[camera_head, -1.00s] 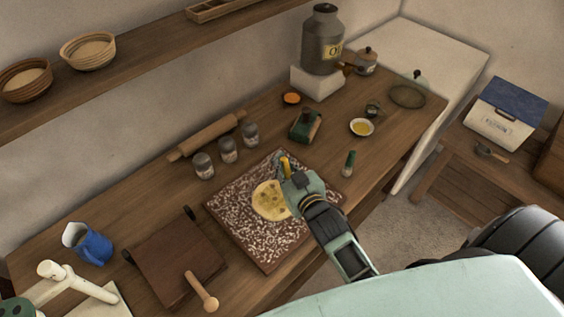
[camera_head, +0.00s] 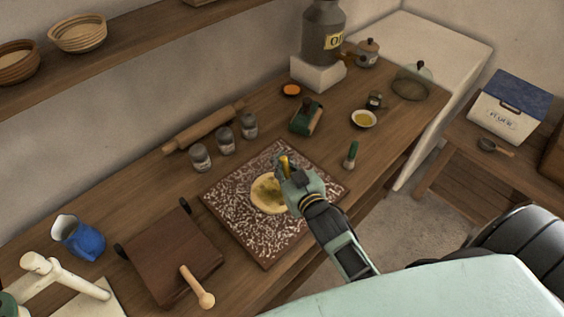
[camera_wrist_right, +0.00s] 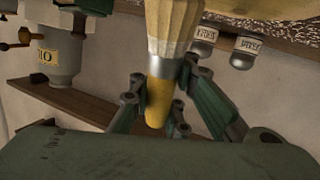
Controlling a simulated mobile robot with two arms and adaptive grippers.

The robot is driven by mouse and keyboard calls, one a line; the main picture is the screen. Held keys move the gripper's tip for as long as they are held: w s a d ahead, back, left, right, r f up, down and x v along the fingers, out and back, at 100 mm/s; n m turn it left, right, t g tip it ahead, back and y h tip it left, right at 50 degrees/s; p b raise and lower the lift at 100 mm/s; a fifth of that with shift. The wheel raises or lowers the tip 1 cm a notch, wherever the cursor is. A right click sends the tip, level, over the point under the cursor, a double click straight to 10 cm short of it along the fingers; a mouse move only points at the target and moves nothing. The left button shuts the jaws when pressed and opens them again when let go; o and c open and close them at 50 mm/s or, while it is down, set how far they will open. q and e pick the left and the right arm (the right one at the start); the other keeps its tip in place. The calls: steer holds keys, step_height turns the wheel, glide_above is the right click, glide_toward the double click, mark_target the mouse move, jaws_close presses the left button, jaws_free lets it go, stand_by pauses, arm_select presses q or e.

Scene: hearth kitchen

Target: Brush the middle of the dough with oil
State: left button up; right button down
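The pale round dough (camera_head: 262,199) lies on a flour-dusted brown board (camera_head: 234,223). Its middle shows a darker, greenish-yellow patch, partly behind my gripper. My right gripper (camera_head: 287,178) is over the dough's right side. In the right wrist view, its fingers (camera_wrist_right: 163,82) are closed around a brush (camera_wrist_right: 173,28) with a yellow handle, a silver band and a broad pale head. The brush head points toward the dough (camera_wrist_right: 243,8) at the top edge. I cannot tell whether it touches. A small white dish of yellow oil (camera_head: 363,119) stands behind the board. My left gripper is not in view.
Several small jars (camera_head: 225,140) and a rolling pin (camera_head: 205,128) lie behind the board. A brown wooden press (camera_head: 172,255) and a blue jug (camera_head: 79,238) are at left. The oil can (camera_head: 322,35) stands at the back.

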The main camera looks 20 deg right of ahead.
steer(key=shift+f+b, duration=0.55)
steer(key=shift+f, duration=0.25)
steer(key=shift+w+a+r, duration=0.1)
steer(key=shift+w+a, duration=0.2)
steer(key=shift+w, duration=0.65)
steer(key=shift+w+a, duration=0.3)
steer(key=shift+w, duration=0.6)
steer(key=shift+w+a+b, duration=0.15)
steer(key=shift+w+a, duration=0.15)
steer(key=shift+w, duration=0.6)
steer(key=shift+w+a+b, duration=0.15)
steer(key=shift+w+a, duration=0.1)
steer(key=shift+w, duration=0.6)
steer(key=shift+s+d+p, duration=0.15)
steer(key=shift+s+p, duration=0.35)
steer(key=shift+s+d+f+p, duration=0.1)
steer(key=shift+s+d+p, duration=0.2)
steer(key=shift+s, duration=0.45)
steer(key=shift+s+d+f+p, duration=0.15)
steer(key=shift+s+p, duration=0.2)
steer(key=shift+s, duration=0.35)
